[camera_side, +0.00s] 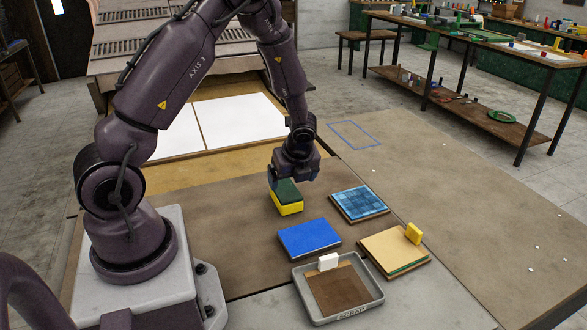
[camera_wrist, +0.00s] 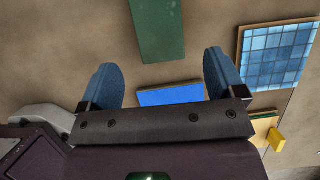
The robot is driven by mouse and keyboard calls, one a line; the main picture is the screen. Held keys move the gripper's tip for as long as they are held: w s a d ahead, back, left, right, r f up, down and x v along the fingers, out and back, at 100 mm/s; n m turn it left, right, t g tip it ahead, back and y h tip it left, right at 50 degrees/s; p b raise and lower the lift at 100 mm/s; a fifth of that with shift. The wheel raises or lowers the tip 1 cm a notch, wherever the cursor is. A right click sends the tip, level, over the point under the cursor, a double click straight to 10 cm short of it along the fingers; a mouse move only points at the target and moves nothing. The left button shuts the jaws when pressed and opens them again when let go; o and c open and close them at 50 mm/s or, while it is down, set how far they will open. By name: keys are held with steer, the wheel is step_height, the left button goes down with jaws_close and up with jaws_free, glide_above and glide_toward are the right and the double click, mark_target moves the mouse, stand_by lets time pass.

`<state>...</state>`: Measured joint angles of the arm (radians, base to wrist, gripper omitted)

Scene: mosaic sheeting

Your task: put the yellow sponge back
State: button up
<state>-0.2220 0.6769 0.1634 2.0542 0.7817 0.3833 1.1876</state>
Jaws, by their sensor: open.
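The yellow sponge (camera_side: 288,208) has a dark green top and lies on the brown table below my gripper in the side view. The wrist view shows its green top (camera_wrist: 157,28) at the top edge, beyond my fingertips and roughly centred between them. My gripper (camera_side: 292,177) is open, with two blue fingers apart, close above the sponge in the side view. The wrist view shows my gripper (camera_wrist: 160,64) with nothing between the fingers. I cannot tell whether a finger touches the sponge.
A blue tile board (camera_side: 359,203), a plain blue board (camera_side: 309,239), a tan board (camera_side: 392,254) with a small yellow block (camera_side: 413,234), and a grey tray (camera_side: 372,297) with a white block (camera_side: 328,262) stand nearby. The table's right side is mostly clear, with a blue outlined rectangle (camera_side: 355,134).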

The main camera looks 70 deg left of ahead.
steer(key=d+r+n+t, duration=0.2)
steer(key=d+r+n, duration=0.35)
steer(key=r, duration=0.75)
steer(key=s+d+r+n+t+h, duration=0.3)
steer(key=s+d+r+n+h, duration=0.1)
steer(key=s+d+r+n, duration=0.8)
steer(key=shift+s+d+r+t+h, duration=0.3)
steer(key=shift+s+d+r, duration=0.35)
steer(key=shift+s+d, duration=0.2)
steer(key=shift+n, duration=0.25)
